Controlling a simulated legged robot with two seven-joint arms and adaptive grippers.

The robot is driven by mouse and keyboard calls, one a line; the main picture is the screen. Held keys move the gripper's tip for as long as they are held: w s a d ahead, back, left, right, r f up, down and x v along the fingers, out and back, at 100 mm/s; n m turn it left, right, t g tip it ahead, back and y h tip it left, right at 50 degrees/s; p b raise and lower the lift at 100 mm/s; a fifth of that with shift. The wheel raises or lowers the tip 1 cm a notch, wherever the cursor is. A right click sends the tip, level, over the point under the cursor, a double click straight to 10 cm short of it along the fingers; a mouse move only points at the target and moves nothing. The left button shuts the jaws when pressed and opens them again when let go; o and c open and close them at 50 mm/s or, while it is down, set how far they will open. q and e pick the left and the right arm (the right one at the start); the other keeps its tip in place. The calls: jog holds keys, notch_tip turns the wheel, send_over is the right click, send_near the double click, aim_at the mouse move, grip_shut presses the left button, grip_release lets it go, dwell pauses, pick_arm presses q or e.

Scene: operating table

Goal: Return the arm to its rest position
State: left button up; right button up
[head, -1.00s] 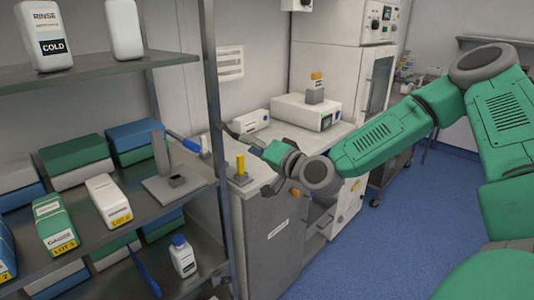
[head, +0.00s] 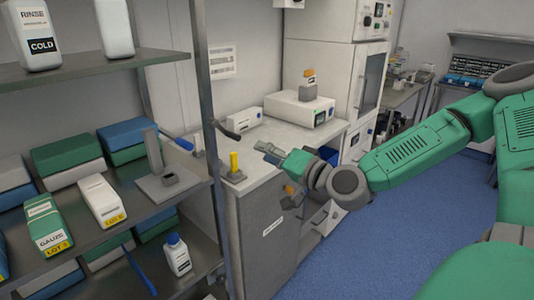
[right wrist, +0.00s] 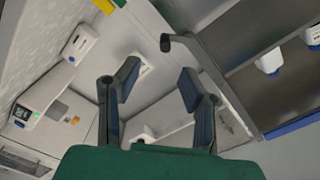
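My right arm (head: 415,150) comes in from the right and reaches left, held in the air in front of the counter. Its gripper (head: 268,152) is at the counter's left end, close to the shelf post, and shows small in the head view. In the right wrist view the two dark fingers of my right gripper (right wrist: 158,82) are spread apart with nothing between them. My left gripper is not in view.
A shelf rack (head: 206,90) with boxes and bottles stands at the left; a dark hook-like bracket (head: 228,130) juts from its post. A white device (head: 299,109) sits on the counter. Blue floor (head: 430,230) is open at right.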

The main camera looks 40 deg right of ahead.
jog(key=shift+f, duration=0.1)
jog(key=s+a+f+n+g+b, duration=0.1)
jog(key=s+a+f+n+g, duration=0.15)
jog(key=f, duration=0.45)
jog(key=s+a+f+n+g, duration=0.2)
jog(key=s+a+f+g, duration=0.15)
jog(key=f, duration=0.45)
jog(key=s+a+f+n+g+b, duration=0.1)
jog(key=s+a+f+n+g, duration=0.1)
jog(key=f+g, duration=0.35)
jog(key=s+a+f+n+g, duration=0.2)
jog(key=s+a+f+g, duration=0.1)
jog(key=s+f, duration=0.5)
jog(key=s+a+f+n+g+h+b, duration=0.1)
jog(key=s+a+f+n+g, duration=0.1)
jog(key=s+f, duration=0.6)
jog(key=s+a+g, duration=0.1)
jog(key=s, duration=0.2)
jog(key=shift+s, duration=0.2)
jog(key=shift+w, duration=0.15)
